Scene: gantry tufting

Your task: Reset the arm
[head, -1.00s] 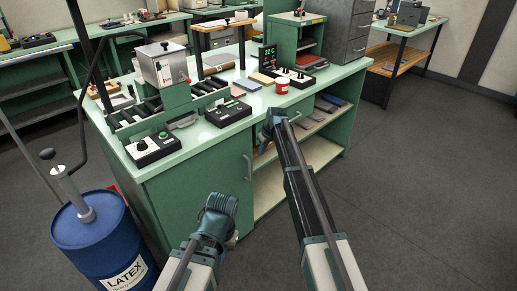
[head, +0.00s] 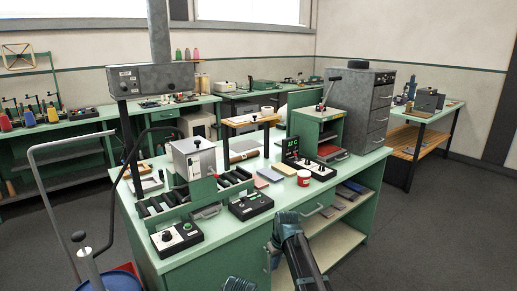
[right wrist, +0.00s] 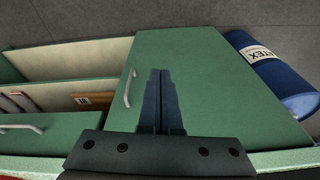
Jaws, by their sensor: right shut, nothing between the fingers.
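My right gripper (head: 272,256) is in front of the green workbench (head: 215,258) in the head view, seen mostly from behind its wrist. In the right wrist view my right gripper (right wrist: 160,72) has its two fingers together with nothing between them. They show against the green cabinet door (right wrist: 205,75) with its pale handle. I cannot see them touching it. My left gripper (head: 238,284) shows only as a ridged dark piece at the bottom edge of the head view; its fingers are hidden.
A blue latex drum (right wrist: 265,65) stands beside the bench. Grey floor (head: 440,230) is clear at the right.

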